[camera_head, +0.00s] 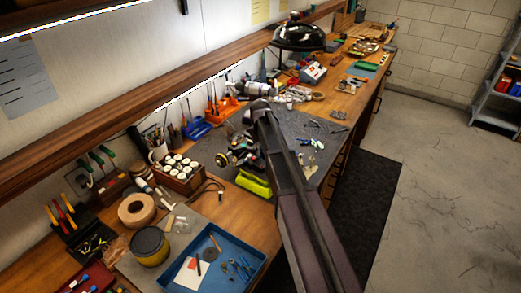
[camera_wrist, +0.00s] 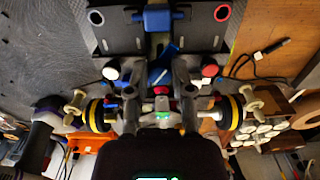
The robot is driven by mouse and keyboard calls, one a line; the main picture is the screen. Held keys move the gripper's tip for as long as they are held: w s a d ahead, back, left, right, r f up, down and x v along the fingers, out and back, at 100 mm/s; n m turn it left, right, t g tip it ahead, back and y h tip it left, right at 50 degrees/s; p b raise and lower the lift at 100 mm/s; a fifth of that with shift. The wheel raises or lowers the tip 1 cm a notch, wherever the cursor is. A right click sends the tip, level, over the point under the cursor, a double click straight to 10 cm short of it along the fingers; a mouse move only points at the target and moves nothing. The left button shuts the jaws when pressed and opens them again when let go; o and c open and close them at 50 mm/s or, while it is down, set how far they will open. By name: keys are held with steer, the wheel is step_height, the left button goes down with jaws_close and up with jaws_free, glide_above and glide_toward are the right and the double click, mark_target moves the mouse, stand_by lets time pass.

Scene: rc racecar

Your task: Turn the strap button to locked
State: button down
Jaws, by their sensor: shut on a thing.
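The racecar (camera_head: 240,150) stands on the grey mat, partly covered by my arm in the head view. In the wrist view its dark chassis plate (camera_wrist: 112,38) is at the top, with wheels (camera_wrist: 229,113) on both sides. My gripper (camera_wrist: 160,70) is over the middle of the car. Its two dark fingers are shut on a small blue part (camera_wrist: 158,76) between them. This may be the strap button, but its shape and turned position cannot be made out. A blue block (camera_wrist: 157,18) sits higher on the chassis. In the head view my fingertips are hidden behind the arm.
A blue tray (camera_head: 213,262) with small tools is at the near end of the bench. A wooden box of white-topped jars (camera_head: 180,173) stands left of the car. A shelf (camera_head: 150,92) runs above the bench. The floor (camera_head: 430,190) at right is clear.

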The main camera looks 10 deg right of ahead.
steer(key=m, duration=0.5)
steer(key=shift+m, duration=0.4)
steer(key=m, duration=0.5)
steer(key=shift+a, duration=0.1)
steer(key=c, duration=0.5)
jaws_free()
steer(key=shift+n, duration=0.3)
